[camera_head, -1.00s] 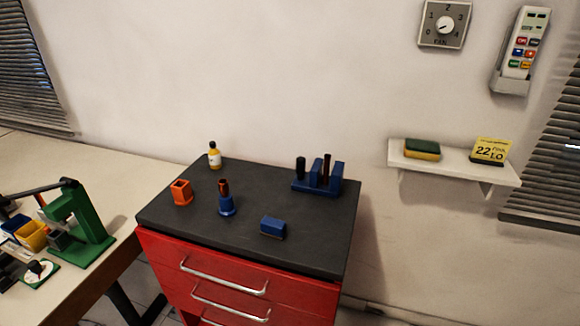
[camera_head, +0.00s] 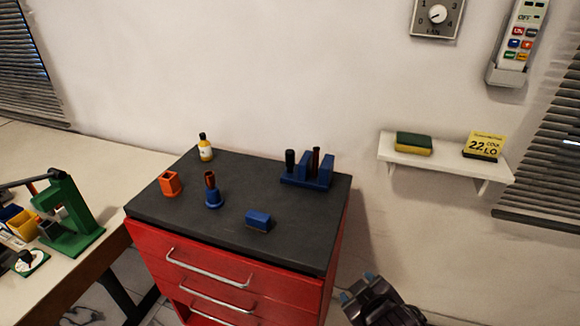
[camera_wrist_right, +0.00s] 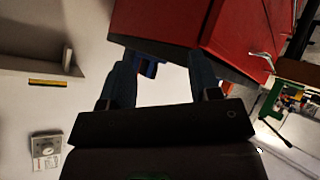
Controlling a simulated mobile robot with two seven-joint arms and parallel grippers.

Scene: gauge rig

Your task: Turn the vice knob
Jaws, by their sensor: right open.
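A blue vice-like fixture (camera_head: 306,180) stands at the back right of the dark cart top. It has upright blue blocks, a black cylinder (camera_head: 290,162) at its left and a thin dark brown upright piece (camera_head: 315,160). I cannot tell for sure which part is the knob. My right gripper (camera_head: 356,287) is in front of the cart's right side, low in the head view, apart from the fixture. In the right wrist view the gripper (camera_wrist_right: 162,62) is open and empty, with part of a blue object (camera_wrist_right: 148,68) beyond the fingers. My left gripper is not in view.
A wall shelf (camera_head: 440,167) is at the right. A bench with a green press (camera_head: 72,222) is at the left.

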